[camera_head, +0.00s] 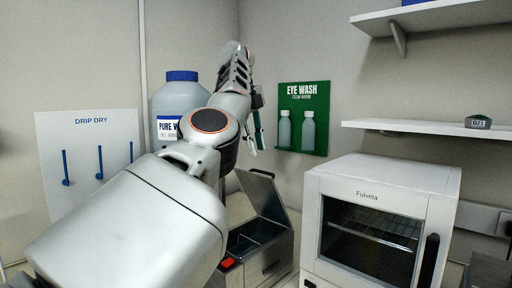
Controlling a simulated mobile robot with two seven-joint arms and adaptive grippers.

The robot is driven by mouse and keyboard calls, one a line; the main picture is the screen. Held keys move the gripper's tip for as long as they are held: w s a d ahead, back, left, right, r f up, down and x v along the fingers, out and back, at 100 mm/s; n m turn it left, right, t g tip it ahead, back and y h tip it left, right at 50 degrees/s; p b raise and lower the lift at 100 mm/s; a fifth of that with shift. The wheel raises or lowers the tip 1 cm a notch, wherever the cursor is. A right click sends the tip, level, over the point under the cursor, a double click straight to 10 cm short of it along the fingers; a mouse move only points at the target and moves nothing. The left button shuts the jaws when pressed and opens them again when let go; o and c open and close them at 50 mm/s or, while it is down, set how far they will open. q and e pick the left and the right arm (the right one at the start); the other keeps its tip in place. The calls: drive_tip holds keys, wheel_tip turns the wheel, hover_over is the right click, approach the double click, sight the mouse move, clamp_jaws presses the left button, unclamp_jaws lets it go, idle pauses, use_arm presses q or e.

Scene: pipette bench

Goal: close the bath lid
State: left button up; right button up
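The bath (268,268) is a grey metal box with a red switch on its front, low in the middle of the head view. Its lid (263,195) stands raised and tilted at the back right, with a dark handle at its top edge. The open basin shows below it, partly hidden by my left arm. My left gripper (257,143) is above and behind the lid in the picture, pointing down and apart from it. It is small and partly hidden by the arm, so I cannot tell how far its fingers are open. My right gripper is not in view.
A white oven (380,180) stands right of the bath. A pure water bottle (180,97) and a drip dry board (85,130) are at left. A green eye wash board (303,95) hangs on the wall. Shelves (430,128) are at upper right.

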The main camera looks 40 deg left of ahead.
sight(262, 172)
use_arm(q)
clamp_jaws()
drive_tip(key=w+f+n+t+b, duration=0.1)
drive_tip(key=f+n+t, duration=0.1)
drive_tip(key=n, duration=0.4)
drive_tip(key=f+n+t+b, duration=0.2)
drive_tip(key=n+t, duration=0.1)
drive_tip(key=n, duration=0.3)
drive_tip(key=w+d+f+n+t+b, duration=0.1)
drive_tip(key=f+n+t+b, duration=0.1)
drive_tip(key=n, duration=0.4)
drive_tip(key=shift+w+t, duration=0.35)
drive_tip(key=shift+t, duration=0.35)
drive_tip(key=shift+s+f, duration=0.25)
drive_tip(key=shift+f, duration=0.15)
drive_tip(key=shift+a, duration=0.1)
